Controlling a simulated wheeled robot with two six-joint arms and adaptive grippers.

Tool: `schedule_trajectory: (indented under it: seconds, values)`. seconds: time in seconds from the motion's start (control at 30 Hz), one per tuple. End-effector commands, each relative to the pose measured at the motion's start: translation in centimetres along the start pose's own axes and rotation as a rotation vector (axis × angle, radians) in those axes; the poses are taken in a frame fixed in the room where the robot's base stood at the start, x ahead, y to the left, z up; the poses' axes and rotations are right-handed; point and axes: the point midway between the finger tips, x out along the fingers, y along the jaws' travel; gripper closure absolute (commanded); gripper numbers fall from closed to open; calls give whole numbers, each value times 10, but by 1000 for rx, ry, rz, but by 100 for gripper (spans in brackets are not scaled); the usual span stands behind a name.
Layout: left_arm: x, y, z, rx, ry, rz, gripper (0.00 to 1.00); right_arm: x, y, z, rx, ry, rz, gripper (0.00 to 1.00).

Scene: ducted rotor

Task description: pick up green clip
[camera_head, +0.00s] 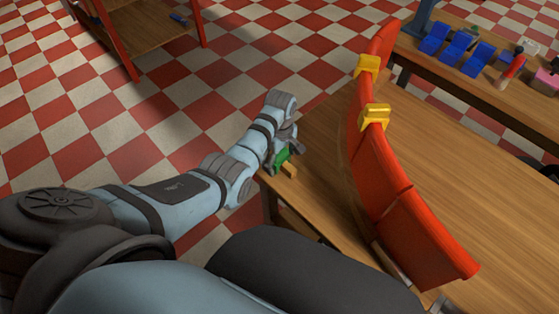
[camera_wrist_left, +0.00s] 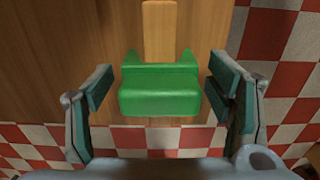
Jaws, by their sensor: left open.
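The green clip (camera_wrist_left: 160,92) lies near the edge of the wooden table, between the two fingers of my left gripper (camera_wrist_left: 158,98) in the left wrist view. The left gripper is open, with a gap to the clip on both sides. In the head view the green clip (camera_head: 282,156) shows partly behind my left gripper (camera_head: 287,153) at the table's left corner. A small light wooden block (camera_wrist_left: 159,30) adjoins the clip on its far side. My right gripper is not in view.
Red curved panels (camera_head: 391,200) stand on the wooden table (camera_head: 490,180), with yellow clips (camera_head: 375,116) on them. A second table (camera_head: 500,92) at the back right holds blue bins (camera_head: 478,58) and small objects. A wooden shelf (camera_head: 150,30) with red posts stands at the back left.

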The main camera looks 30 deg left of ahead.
Motion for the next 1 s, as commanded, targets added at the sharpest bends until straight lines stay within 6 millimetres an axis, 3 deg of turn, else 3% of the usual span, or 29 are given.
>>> schedule_trajectory:
  seconds: [0.03, 0.23, 0.57, 0.83, 1.0]
  values:
    - [8, 0, 0, 0, 0, -1, 26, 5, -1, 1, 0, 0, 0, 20]
    - [7, 0, 0, 1, 1, 2, 26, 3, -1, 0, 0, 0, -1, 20]
    - [7, 0, 0, 1, 0, 1, 75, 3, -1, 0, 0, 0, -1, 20]
    - [4, 0, 0, 1, 0, 1, 76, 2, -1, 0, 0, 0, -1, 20]
    - [-16, 1, 0, 1, 1, 3, 76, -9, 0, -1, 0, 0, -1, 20]
